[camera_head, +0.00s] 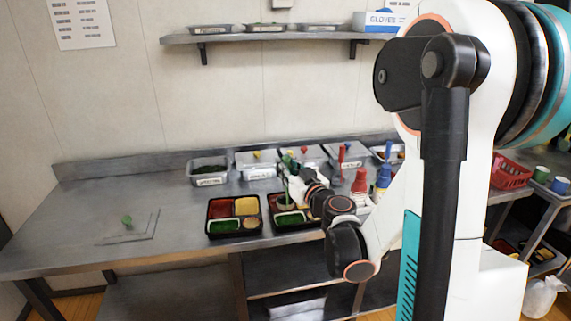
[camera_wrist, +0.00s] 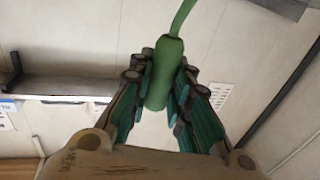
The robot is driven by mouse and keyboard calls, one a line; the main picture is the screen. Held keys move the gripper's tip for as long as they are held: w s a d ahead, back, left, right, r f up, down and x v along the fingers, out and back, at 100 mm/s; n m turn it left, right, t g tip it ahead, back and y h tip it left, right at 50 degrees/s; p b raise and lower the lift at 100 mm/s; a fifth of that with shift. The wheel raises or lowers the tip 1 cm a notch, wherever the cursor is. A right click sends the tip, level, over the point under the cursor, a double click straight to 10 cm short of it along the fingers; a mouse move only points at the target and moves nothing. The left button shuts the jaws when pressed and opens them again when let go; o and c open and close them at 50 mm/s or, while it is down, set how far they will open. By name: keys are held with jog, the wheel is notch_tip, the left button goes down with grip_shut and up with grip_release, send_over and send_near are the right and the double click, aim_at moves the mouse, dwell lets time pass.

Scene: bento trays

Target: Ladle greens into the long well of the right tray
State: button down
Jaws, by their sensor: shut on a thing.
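My gripper (camera_wrist: 165,105) is shut on the green handle of a ladle (camera_wrist: 166,70); its thin green stem runs up out of the wrist view, and its bowl is outside that view. In the head view my gripper (camera_head: 295,180) is over the right tray (camera_head: 272,222), with green of the ladle (camera_head: 290,160) at its fingers. The right tray is black; a long well at its front shows green, and my arm hides its right side. The left tray (camera_head: 208,232) holds red, yellow and green fillings. A bin of dark greens (camera_head: 208,170) stands at the back left.
Several lidded metal bins (camera_head: 256,160) line the back of the steel counter (camera_head: 75,235). A shelf (camera_head: 265,37) hangs above.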

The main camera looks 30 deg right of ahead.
jog(key=shift+f+b, duration=1)
jog(key=shift+f, duration=0.55)
jog(key=shift+w+d+r+p, duration=0.2)
jog(key=shift+w+d+p, duration=0.05)
jog(key=shift+d+p, duration=0.1)
jog(key=shift+w+d+f+m+g+p, duration=0.1)
jog(key=shift+w+d+m+g+p, duration=0.25)
jog(key=shift+d+m+p, duration=0.3)
jog(key=w+d+f+m+g+y+p, duration=0.1)
jog(key=w+d+f+m+g+y, duration=0.3)
jog(key=d+f+m, duration=0.5)
jog(key=shift+w+d+f+g+y, duration=0.2)
jog(key=shift+w+d+g+y, duration=0.1)
jog(key=shift+w+d+g, duration=0.55)
jog(key=shift+a, duration=0.1)
jog(key=shift+w+a, duration=0.1)
